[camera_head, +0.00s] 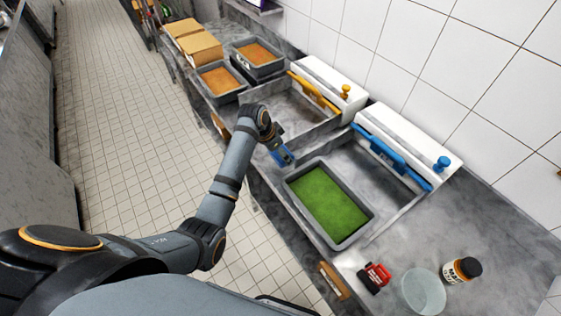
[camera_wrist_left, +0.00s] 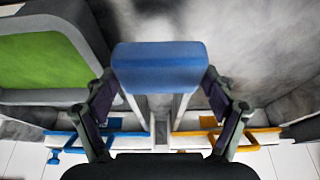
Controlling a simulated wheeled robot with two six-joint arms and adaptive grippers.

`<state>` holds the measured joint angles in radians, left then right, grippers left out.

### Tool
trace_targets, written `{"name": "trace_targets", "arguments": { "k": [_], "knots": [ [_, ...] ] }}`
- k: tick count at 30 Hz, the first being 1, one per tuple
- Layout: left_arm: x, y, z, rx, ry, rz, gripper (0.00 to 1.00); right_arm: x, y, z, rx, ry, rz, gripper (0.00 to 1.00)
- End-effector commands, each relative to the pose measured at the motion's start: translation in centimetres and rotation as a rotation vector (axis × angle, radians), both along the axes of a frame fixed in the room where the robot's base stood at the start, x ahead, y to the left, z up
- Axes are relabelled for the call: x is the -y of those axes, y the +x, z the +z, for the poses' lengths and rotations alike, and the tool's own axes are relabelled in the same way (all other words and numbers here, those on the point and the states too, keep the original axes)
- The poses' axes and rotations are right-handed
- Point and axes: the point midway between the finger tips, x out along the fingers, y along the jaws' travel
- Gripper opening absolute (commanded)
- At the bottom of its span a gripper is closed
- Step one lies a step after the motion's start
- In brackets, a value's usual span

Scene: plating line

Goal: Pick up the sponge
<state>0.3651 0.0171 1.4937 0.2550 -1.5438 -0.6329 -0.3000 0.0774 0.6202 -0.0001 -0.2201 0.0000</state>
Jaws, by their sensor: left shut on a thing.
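A blue sponge (camera_wrist_left: 160,62) sits between the two fingers of my left gripper (camera_wrist_left: 160,80) in the wrist view. The fingers press on its two ends, so the gripper is shut on it. In the head view my left gripper (camera_head: 279,148) is over the divider between the two sinks, with the blue sponge (camera_head: 286,158) at its tip. Whether the sponge still touches the surface below cannot be told. My right gripper is not in view.
A grey tray with green filling (camera_head: 328,203) lies at the near sink, right of the gripper. Blue (camera_head: 391,157) and yellow (camera_head: 314,92) handled bars lie behind. Orange-filled trays (camera_head: 219,80) stand farther back. A clear bowl (camera_head: 423,292), a jar (camera_head: 461,270) and a red item (camera_head: 374,277) are at front right.

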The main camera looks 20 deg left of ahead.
Motion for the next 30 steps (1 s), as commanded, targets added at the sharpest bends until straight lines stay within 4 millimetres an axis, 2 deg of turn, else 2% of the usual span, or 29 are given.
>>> {"name": "trace_targets", "arguments": {
  "k": [2,8,15,21,25,30],
  "knots": [
    [0.0,0.1,1.1,0.004,0.0,0.001,0.62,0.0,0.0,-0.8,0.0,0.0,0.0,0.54],
    [-4.4,1.2,0.7,0.001,0.006,0.003,0.62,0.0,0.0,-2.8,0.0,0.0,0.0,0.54],
    [-11.6,3.2,0.6,0.001,0.005,0.005,0.62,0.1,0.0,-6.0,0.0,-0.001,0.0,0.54],
    [-16.2,4.5,0.8,0.0,0.001,0.004,0.62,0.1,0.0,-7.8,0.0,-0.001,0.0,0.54],
    [-17.9,5.0,1.0,0.0,0.0,0.002,0.62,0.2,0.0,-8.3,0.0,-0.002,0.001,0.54],
    [-18.9,5.2,1.2,0.0,0.0,0.001,0.62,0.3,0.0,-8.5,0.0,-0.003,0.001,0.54]
  ]
}}
